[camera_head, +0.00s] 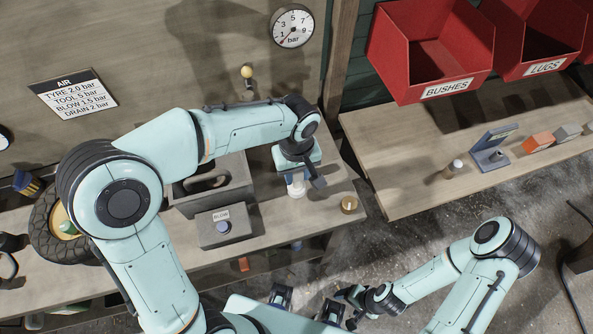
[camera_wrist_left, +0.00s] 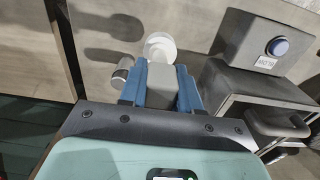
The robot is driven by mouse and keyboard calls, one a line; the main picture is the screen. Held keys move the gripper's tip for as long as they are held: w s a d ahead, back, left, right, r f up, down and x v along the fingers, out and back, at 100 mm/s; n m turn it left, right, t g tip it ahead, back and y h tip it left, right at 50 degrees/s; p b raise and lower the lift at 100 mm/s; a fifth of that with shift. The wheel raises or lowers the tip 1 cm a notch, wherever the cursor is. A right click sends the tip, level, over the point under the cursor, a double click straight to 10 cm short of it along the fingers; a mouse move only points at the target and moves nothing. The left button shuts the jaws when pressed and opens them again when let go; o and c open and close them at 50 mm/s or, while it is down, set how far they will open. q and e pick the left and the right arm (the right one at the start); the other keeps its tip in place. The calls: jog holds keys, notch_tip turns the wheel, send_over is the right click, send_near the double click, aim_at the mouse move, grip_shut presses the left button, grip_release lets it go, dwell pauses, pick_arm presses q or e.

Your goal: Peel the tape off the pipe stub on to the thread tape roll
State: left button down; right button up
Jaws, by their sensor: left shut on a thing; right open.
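In the head view my left gripper (camera_head: 297,184) reaches down over the workbench, its blue fingers shut on a white roll that looks like the thread tape roll (camera_head: 296,189). My right gripper (camera_head: 340,304) is low in the head view, open, and away from the bench.
A grey box marked BLOW (camera_head: 223,227) with a blue button stands left of my left gripper. A grey open box (camera_head: 209,187) is behind it. The right bench (camera_head: 400,190) carries a small light-topped cylinder (camera_head: 453,169) and several blocks. A gap separates the benches.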

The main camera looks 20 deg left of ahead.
pick_arm(q)
jog(key=shift+w, duration=0.1)
jog(key=shift+w+d+p, duration=0.15)
jog(key=shift+w+p, duration=0.25)
jog(key=shift+w, duration=0.45)
jog(key=shift+w+d+p, duration=0.15)
jog(key=shift+w+p, duration=0.25)
jog(key=shift+w, duration=0.4)
pick_arm(e)
jog(key=shift+w+r, duration=0.6)
jog(key=shift+r, duration=0.35)
pick_arm(q)
jog(key=shift+w, duration=0.5)
pick_arm(e)
jog(key=shift+w+r, duration=0.2)
jog(key=shift+r, duration=0.15)
pick_arm(q)
jog(key=shift+s, duration=0.15)
pick_arm(e)
jog(key=shift+s+f, duration=0.1)
jog(key=shift+f, duration=0.05)
pick_arm(q)
jog(key=shift+s+a+b, duration=0.2)
jog(key=shift+s+b, duration=0.55)
jog(key=shift+s, duration=0.9)
pick_arm(e)
jog(key=shift+s+f, duration=0.35)
jog(key=shift+f, duration=0.2)
jog(key=shift+s+f, duration=0.35)
jog(key=shift+f, duration=0.2)
